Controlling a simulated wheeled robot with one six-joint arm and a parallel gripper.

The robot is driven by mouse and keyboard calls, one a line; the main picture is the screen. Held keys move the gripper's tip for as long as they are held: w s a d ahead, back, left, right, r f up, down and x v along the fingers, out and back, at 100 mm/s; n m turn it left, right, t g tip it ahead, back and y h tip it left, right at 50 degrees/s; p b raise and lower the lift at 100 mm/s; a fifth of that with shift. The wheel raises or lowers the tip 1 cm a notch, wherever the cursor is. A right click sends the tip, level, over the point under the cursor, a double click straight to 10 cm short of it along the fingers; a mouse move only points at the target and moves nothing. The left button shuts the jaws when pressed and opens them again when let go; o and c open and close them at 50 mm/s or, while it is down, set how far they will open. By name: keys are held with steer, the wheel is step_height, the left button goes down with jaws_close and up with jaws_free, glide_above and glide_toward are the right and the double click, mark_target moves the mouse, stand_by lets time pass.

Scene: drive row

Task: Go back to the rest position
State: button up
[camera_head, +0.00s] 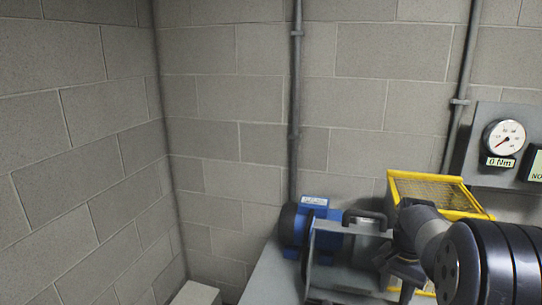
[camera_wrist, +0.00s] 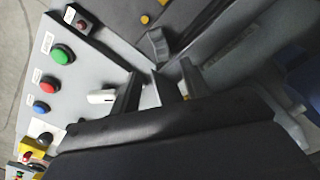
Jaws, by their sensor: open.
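My gripper (camera_wrist: 160,88) shows in the wrist view as two dark fingers standing apart, open, with nothing seen between them. Just beyond the fingertips is a dark grey lever-like part (camera_wrist: 158,45); I cannot tell whether they touch it. In the head view my arm reaches in from the lower right, over the bench area beside the yellow mesh guard. The gripper (camera_head: 405,285) is low there, partly hidden by the arm.
A gauge (camera_head: 504,137) reads 0 Nm. The wrist view shows a button panel (camera_wrist: 85,70) with a green button (camera_wrist: 62,54).

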step_height(320, 180, down, 9)
steer(key=shift+f, duration=0.1)
steer(key=shift+w+f+n, duration=0.1)
steer(key=shift+f+n, duration=0.1)
steer(key=shift+n, duration=0.1)
steer(key=n+b, duration=0.1)
steer(key=n, duration=0.5)
steer(key=shift+a+r+n+b, duration=0.1)
steer(key=shift+n+b, duration=0.2)
steer(key=shift+n, duration=0.1)
